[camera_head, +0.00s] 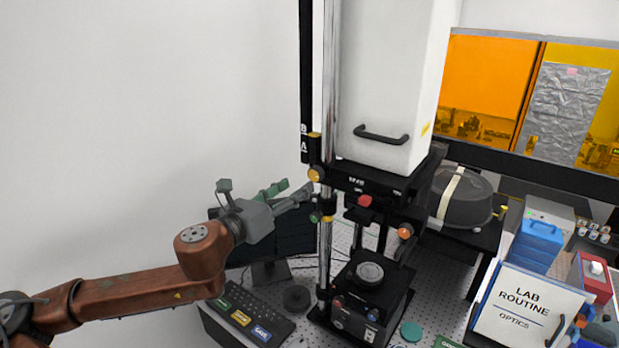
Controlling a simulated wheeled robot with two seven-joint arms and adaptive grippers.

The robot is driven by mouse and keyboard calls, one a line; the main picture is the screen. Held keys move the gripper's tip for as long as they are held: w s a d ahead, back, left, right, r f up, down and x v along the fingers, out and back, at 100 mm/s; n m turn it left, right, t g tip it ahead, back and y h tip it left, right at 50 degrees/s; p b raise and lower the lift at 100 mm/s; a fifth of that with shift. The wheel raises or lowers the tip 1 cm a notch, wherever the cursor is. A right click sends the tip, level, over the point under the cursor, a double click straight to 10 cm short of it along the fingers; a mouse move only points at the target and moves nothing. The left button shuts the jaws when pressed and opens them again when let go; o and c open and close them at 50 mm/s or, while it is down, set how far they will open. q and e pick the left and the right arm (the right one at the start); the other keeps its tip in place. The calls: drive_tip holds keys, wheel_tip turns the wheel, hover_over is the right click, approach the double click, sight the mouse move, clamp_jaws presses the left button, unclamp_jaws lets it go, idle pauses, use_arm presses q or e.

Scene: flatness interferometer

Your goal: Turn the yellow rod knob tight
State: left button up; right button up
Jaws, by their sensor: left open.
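A yellow knob (314,175) sits on the left side of the instrument's black carriage, beside the shiny vertical rod (328,100). My left gripper (294,189) comes in from the left, and its fingers point right toward the rod. The fingers are apart with nothing seen between them. The fingertips are just left of and slightly below the yellow knob; I cannot tell whether they touch anything. My right gripper is not in view.
A white housing (393,80) with a black handle rises above the carriage. An orange knob (405,231) and a red knob (365,201) are on the instrument. A sign (527,308) stands at right.

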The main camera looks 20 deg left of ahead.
sight(313, 175)
use_arm(q)
drive_tip(key=p+x, duration=0.1)
drive_tip(key=x, duration=0.6)
drive_tip(key=shift+f, duration=0.1)
drive_tip(key=c, duration=1.2)
